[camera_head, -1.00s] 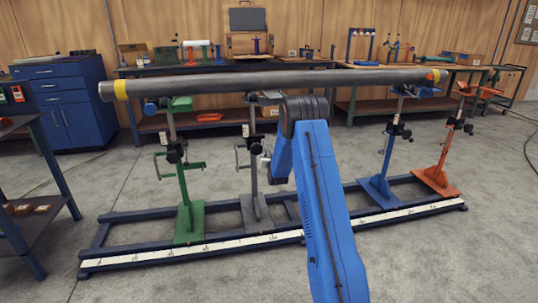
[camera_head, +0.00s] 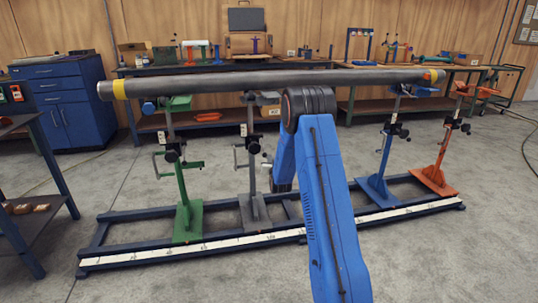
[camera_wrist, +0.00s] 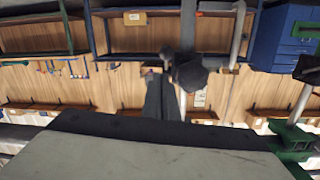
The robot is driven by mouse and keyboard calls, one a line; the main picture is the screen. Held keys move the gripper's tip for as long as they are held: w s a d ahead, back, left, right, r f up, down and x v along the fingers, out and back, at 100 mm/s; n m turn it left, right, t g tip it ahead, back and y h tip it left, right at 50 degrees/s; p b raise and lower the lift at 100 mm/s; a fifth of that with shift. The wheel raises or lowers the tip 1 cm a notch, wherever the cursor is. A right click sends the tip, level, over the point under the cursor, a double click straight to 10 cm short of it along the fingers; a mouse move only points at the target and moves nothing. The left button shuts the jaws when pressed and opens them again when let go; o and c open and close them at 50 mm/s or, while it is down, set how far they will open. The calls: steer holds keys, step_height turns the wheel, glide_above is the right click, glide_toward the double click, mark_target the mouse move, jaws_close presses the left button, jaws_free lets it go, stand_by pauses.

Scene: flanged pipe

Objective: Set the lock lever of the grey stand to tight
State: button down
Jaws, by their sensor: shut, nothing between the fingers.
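The grey stand (camera_head: 254,185) stands on the rail under the long pipe, left of my arm in the head view. Its black clamp knob (camera_head: 253,146) is halfway up the post, with a small part (camera_head: 266,158) to the right that may be the lever. The wrist view is upside down and shows the grey post (camera_wrist: 191,25) and a black knob (camera_wrist: 190,73) close up. My gripper (camera_wrist: 160,88) appears shut and empty, close beside the knob; contact cannot be told. My arm hides the gripper in the head view. The lever's setting cannot be read.
The long grey pipe (camera_head: 210,84) lies across the stands. The green stand (camera_head: 187,215) is to the left; blue (camera_head: 378,185) and orange (camera_head: 436,175) stands are to the right. Workbenches line the back wall. The floor in front of the rail is clear.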

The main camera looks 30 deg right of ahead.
steer(key=shift+s+a+f, duration=0.15)
steer(key=shift+s, duration=0.25)
steer(key=shift+s+a+f, duration=0.1)
steer(key=shift+s+f, duration=0.05)
steer(key=shift+s, duration=0.2)
steer(key=s+a+r+n+g+y, duration=0.1)
steer(key=s+a+r+g+y, duration=0.15)
steer(key=s+a+r, duration=0.75)
steer(key=s+a+r+n+g+y, duration=0.1)
steer(key=s+a+r+n+g, duration=0.15)
steer(key=s+a+r, duration=0.75)
steer(key=s+a+f+g, duration=0.1)
steer(key=s+a+g, duration=0.1)
steer(key=s, duration=1.2)
steer(key=s+a+f+n+g+y, duration=0.1)
steer(key=s+a+g, duration=0.1)
steer(key=s, duration=1.3)
steer(key=s+a+f+n+g+y, duration=0.1)
steer(key=s+a, duration=0.3)
steer(key=s, duration=1)
steer(key=shift+s+g, duration=0.2)
steer(key=shift+g, duration=0.5)
steer(key=shift+w, duration=0.1)
